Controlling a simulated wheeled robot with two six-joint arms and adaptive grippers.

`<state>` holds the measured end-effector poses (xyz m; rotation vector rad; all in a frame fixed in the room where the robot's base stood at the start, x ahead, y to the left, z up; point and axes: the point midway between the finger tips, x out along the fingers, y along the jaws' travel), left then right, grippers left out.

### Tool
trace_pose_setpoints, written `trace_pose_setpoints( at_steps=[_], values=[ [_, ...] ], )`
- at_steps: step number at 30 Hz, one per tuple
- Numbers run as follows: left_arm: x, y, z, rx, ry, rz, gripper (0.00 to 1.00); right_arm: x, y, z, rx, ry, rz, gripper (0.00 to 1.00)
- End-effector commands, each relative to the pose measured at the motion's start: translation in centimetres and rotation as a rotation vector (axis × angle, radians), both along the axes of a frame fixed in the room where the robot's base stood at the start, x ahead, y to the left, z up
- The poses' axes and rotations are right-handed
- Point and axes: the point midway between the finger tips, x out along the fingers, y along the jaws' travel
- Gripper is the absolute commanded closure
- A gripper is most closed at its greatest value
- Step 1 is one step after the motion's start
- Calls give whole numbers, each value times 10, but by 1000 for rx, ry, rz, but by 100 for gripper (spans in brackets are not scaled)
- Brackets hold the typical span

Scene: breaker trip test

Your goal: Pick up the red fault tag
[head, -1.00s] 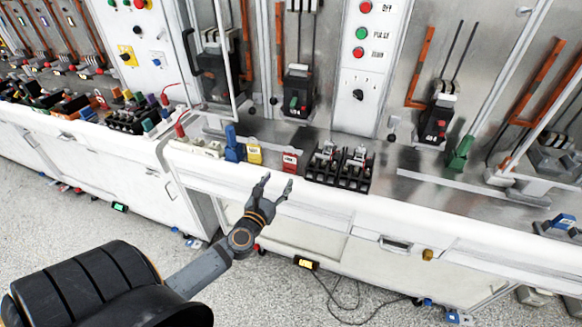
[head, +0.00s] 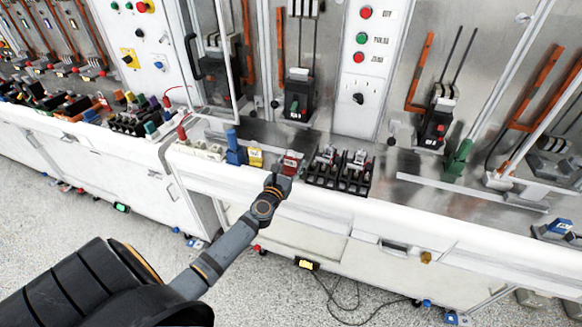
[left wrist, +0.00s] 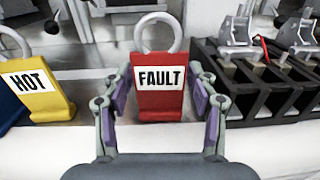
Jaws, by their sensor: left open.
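The red fault tag (left wrist: 158,98) stands upright at the front of the bench in the left wrist view, with a white FAULT label and a grey ring on top. In the head view the tag (head: 292,162) shows just beyond my left gripper (head: 279,181). In the left wrist view my left gripper (left wrist: 160,108) is open, with one finger on each side of the tag. A small gap seems to remain at the sides; I cannot tell if either finger touches it. My right gripper is not in view.
A yellow HOT tag (left wrist: 42,88) stands left of the fault tag, with a blue tag (head: 235,150) beyond it. A black rack (head: 340,172) with metal clips stands close on the right. The white bench edge (head: 330,207) runs in front.

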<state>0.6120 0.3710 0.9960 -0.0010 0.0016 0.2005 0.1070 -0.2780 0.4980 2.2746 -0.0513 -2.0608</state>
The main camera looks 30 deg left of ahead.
Motion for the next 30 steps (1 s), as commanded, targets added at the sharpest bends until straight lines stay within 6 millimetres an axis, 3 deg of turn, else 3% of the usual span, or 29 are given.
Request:
trace_pose_setpoints(
  at_steps=[7,16,24,30],
  values=[
    [2,0,0,1,0,0,43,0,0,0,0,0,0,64],
    [2,1,0,1,0,0,81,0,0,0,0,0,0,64],
    [2,1,3,1,1,0,82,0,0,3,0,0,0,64],
    [2,1,35,1,-1,0,82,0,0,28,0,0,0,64]
  ],
)
